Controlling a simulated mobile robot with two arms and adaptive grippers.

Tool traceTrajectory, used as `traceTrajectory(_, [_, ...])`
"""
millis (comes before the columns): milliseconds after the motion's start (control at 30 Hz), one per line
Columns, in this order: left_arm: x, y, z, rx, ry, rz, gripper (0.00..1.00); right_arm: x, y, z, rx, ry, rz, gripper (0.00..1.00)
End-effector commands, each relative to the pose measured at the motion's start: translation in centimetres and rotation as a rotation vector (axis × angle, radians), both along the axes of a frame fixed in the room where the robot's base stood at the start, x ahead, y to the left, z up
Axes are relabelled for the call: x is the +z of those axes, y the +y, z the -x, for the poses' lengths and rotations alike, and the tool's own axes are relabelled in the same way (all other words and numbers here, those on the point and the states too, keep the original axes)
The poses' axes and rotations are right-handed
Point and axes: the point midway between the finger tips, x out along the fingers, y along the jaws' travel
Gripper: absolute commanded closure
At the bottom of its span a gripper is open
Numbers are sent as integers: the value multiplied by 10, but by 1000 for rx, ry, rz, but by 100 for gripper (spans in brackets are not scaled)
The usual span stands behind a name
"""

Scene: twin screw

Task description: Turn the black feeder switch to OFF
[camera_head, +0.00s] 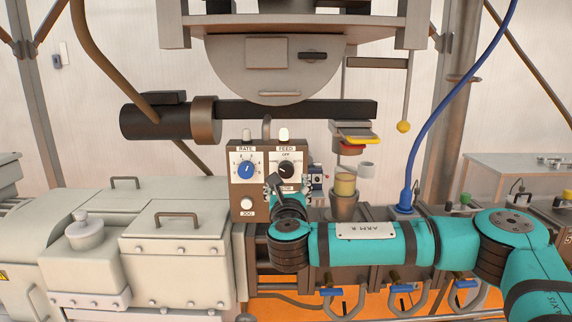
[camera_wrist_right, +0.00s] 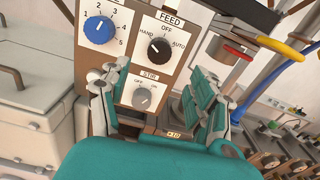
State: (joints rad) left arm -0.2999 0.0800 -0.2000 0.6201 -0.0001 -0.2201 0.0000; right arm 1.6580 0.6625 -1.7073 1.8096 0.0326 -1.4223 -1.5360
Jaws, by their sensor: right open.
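The black feeder switch (camera_head: 286,170) sits under the FEED label on the right half of the brown control box. It also shows in the right wrist view (camera_wrist_right: 159,48), with HAND at left, OFF at top and AUTO at right. Its pale mark seems to lean left, towards HAND. My right gripper (camera_head: 276,183) is in front of the box, just below the switch. In the wrist view its fingers (camera_wrist_right: 157,90) are spread and empty, below the black switch and either side of a grey STIR knob (camera_wrist_right: 143,98). My left gripper is out of view.
A blue RATE knob (camera_head: 246,169) is left of the black switch, with a white JOG button (camera_head: 247,203) below it. Machine housings fill the left.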

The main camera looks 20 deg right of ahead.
Motion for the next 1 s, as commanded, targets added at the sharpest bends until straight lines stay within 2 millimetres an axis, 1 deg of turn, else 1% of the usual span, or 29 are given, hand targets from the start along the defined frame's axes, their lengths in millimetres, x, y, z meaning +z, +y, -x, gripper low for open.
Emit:
traceTrajectory(33, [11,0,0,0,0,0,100,5,-4,-12,-3,1,2,37])
traceTrajectory(200, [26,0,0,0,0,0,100,5,-14,-45,-3,0,1,37])
traceTrajectory(400, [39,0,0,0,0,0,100,3,-22,-77,-1,0,1,37])
traceTrajectory(500, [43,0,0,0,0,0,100,2,-25,-88,0,0,0,37])
traceTrajectory(700, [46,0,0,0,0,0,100,0,-28,-99,0,0,-1,37])
traceTrajectory(1000, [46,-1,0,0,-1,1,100,0,-29,-100,1,0,-1,37])
